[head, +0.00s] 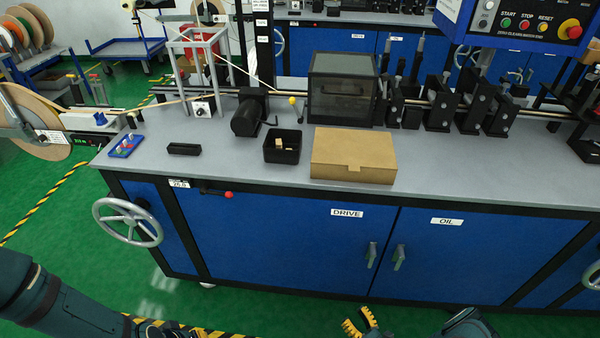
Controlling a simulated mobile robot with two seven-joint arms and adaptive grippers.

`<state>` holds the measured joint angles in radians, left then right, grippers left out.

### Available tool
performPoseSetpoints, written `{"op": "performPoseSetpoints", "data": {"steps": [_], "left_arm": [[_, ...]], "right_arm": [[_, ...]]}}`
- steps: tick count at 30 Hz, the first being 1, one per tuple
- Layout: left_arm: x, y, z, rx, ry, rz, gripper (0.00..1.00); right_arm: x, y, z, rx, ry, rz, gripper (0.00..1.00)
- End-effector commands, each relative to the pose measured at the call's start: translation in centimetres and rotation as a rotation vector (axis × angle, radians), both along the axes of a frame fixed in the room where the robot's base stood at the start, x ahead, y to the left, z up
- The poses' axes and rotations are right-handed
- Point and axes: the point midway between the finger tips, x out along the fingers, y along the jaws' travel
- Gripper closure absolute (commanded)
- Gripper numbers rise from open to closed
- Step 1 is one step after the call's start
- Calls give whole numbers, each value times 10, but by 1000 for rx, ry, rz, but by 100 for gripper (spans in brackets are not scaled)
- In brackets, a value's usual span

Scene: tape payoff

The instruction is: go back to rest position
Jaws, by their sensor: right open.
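My right gripper (360,322) shows at the bottom edge, right of centre. Its yellow ridged fingertips are apart, and nothing shows between them. It is low in front of the blue cabinet, below the worktop and clear of it. My left arm (60,305) comes in at the lower left. The left gripper (168,331) is mostly cut off by the bottom edge, so its fingers cannot be made out.
The grey worktop (440,168) carries a cardboard box (353,156), a black bin (282,147) and a row of machine parts. A handwheel (128,222) and cabinet door handles (398,257) stick out in front. Green floor (45,250) is free at left.

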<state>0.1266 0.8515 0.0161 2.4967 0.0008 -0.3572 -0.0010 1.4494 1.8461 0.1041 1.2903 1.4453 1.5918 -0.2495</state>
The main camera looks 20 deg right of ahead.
Motion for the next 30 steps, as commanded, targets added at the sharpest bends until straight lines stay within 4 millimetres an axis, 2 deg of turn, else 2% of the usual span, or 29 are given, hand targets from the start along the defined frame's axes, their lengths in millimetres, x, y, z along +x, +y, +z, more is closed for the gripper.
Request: {"op": "performPoseSetpoints", "data": {"steps": [1, 2, 3, 5, 6, 9, 12, 17, 21, 27, 30], "left_arm": [[0, 0, 0, 1, 0, 1, 100], [0, 0, 0, 1, 0, 1, 100], [0, 0, 0, 1, 0, 1, 100], [0, 0, 0, 1, 0, 1, 100], [0, 0, 0, 1, 0, 1, 100], [0, 0, 0, 1, 0, 1, 100], [0, 0, 0, 1, 0, 1, 100], [0, 0, 0, 1, 0, 1, 100], [0, 0, 0, 1, 0, 1, 100], [0, 0, 0, 1, 0, 1, 100], [0, 0, 0, 1, 0, 1, 100]], "right_arm": [[20, 26, 11, -13, 32, 157, 54], [28, 43, 16, -26, 55, 254, 54], [35, 67, 24, -51, 89, 386, 54], [40, 101, 35, -107, 136, 583, 54], [39, 121, 42, -156, 165, 710, 54], [27, 163, 59, -315, 225, 1007, 54], [9, 189, 74, -523, 260, 1268, 54], [-13, 203, 100, -949, 240, 1588, 54], [-13, 202, 129, -1387, 124, 1737, 54], [10, 215, 183, -1937, -171, 1705, 54], [18, 226, 206, -2099, -307, 1636, 54]]}}
